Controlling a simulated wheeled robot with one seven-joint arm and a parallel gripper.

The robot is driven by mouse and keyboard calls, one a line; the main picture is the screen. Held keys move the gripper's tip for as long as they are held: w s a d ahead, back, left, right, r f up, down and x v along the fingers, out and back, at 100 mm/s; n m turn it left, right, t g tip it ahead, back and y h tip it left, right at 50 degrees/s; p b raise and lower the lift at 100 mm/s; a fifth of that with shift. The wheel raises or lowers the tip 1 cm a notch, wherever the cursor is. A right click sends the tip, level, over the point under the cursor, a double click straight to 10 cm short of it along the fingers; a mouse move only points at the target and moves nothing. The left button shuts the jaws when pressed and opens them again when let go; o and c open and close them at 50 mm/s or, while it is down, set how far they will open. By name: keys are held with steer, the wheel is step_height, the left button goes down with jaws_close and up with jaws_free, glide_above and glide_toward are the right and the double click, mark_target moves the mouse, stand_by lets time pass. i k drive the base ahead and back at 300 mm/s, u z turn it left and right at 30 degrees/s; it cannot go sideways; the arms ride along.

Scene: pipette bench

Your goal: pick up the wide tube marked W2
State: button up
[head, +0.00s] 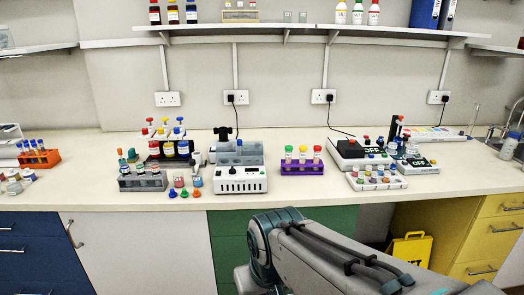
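No marking W2 can be read at this size, so I cannot tell which tube it is. A purple rack (303,169) stands on the bench right of centre. It holds upright capped tubes: one with a green cap (288,153), one with a red cap (303,154) and one with a yellow cap (317,154). A grey rack (142,183) at the left holds tubes upright, and an orange rack (39,158) at far left holds several blue-capped tubes. My arm crosses the lower right, in front of the bench. My gripper is out of view.
A white device (241,181) stands left of the purple rack. A white tray of small vials (376,181) and a device marked OFF (358,149) stand to its right. Loose caps (185,194) lie near the front edge. A shelf (310,31) overhangs the back.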

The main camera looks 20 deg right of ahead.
mark_target(302, 156)
steer(key=z, duration=0.3)
steer(key=i, duration=1.3)
steer(key=z, duration=0.35)
